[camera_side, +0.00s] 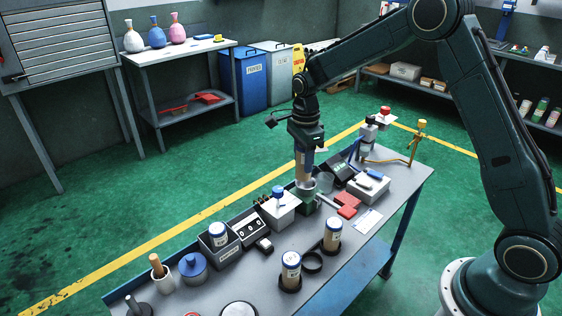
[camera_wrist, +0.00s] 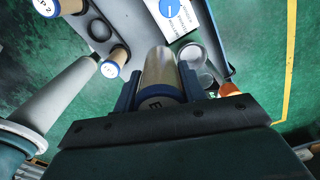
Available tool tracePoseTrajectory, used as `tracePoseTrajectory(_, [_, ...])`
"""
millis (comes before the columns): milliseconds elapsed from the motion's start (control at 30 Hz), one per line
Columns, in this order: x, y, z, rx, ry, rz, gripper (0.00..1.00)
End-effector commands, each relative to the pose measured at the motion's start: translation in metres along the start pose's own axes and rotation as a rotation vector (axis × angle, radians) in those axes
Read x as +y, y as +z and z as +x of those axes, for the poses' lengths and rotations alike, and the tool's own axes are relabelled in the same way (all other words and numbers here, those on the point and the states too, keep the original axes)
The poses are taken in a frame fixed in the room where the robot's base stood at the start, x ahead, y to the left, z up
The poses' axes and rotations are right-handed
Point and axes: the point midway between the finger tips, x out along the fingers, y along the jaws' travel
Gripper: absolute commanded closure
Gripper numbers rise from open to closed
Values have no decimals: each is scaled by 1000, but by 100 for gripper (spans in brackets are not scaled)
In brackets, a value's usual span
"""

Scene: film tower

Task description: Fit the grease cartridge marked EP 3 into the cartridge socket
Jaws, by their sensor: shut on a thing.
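My gripper (camera_side: 304,157) is shut on a tan cartridge (camera_side: 303,171) with a blue end, held roughly upright over the bench. In the wrist view the cartridge (camera_wrist: 159,72) sits between the fingers; its blue end carries a partly hidden marking that seems to start with "E". A silver cup on a dark green base (camera_side: 308,202), likely the cartridge socket, is just below the cartridge in the side view. In the wrist view a round silver opening (camera_wrist: 191,54) shows right of the cartridge's far end. I cannot tell whether the cartridge touches the cup.
Similar cartridges stand nearby: one at the front (camera_side: 291,267), one behind it (camera_side: 332,235), and one in a grey bin (camera_side: 218,235). A white box with a blue knob (camera_side: 280,208) is left of the socket.

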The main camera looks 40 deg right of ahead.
Motion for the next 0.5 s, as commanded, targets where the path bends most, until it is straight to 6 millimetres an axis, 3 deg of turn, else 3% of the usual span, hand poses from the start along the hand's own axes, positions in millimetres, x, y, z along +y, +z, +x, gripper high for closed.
tracePoseTrajectory(200, [-42, -29, 14, 0, -1, 73, 84])
tracePoseTrajectory(500, [-62, -46, 21, 0, -1, 111, 84])
